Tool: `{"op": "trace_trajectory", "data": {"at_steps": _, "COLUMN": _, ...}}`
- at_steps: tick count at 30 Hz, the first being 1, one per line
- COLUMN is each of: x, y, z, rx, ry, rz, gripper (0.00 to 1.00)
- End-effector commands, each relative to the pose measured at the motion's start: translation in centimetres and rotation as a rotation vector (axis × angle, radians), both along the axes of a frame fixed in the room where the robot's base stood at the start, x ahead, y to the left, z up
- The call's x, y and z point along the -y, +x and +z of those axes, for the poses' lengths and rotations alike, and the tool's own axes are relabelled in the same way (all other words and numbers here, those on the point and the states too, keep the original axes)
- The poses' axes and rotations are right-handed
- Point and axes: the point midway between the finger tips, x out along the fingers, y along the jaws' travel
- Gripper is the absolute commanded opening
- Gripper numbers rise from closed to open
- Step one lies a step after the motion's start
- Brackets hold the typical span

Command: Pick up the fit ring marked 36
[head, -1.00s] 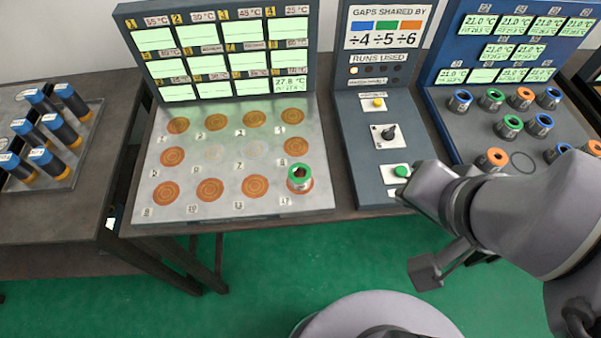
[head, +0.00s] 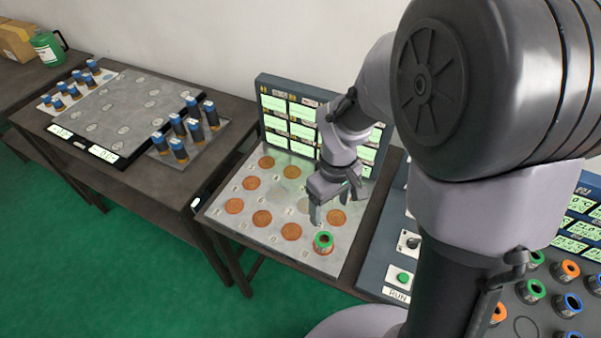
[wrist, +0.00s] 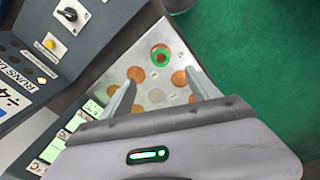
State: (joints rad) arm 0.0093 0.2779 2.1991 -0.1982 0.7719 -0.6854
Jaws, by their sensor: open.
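A green-topped ring (head: 323,241) stands upright on a copper disc at the near right corner of the light grey plate (head: 240,222). In the wrist view this green ring (wrist: 161,56) shows ahead of and between my fingertips. My gripper (head: 335,207) is open and empty, above the plate and apart from the ring; both fingers also show in the wrist view (wrist: 160,78). More rings with green, orange (head: 569,268) and blue (head: 568,304) tops stand on the right-hand board. No number 36 can be read on any ring.
A display panel (head: 270,103) stands behind the plate. A control panel with a green button (head: 404,277) lies to its right. Blue-capped cylinders (head: 179,150) stand on the left table. My arm hides part of the right side.

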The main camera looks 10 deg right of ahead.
Motion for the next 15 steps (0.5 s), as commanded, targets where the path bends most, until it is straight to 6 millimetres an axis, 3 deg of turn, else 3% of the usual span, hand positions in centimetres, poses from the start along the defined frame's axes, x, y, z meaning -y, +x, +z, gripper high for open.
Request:
{"op": "trace_trajectory", "data": {"at_steps": 3, "x": 0.0, "y": -0.2, "z": -3.8, "rx": -0.008, "ry": 0.0, "rz": 0.002, "gripper": 0.7}}
{"op": "trace_trajectory", "data": {"at_steps": 9, "x": 0.0, "y": -0.2, "z": -9.6, "rx": -0.006, "ry": 0.0, "rz": -0.001, "gripper": 0.7}}
{"op": "trace_trajectory", "data": {"at_steps": 15, "x": -0.1, "y": -0.1, "z": -12.2, "rx": -0.004, "ry": 0.0, "rz": -0.002, "gripper": 0.7}}
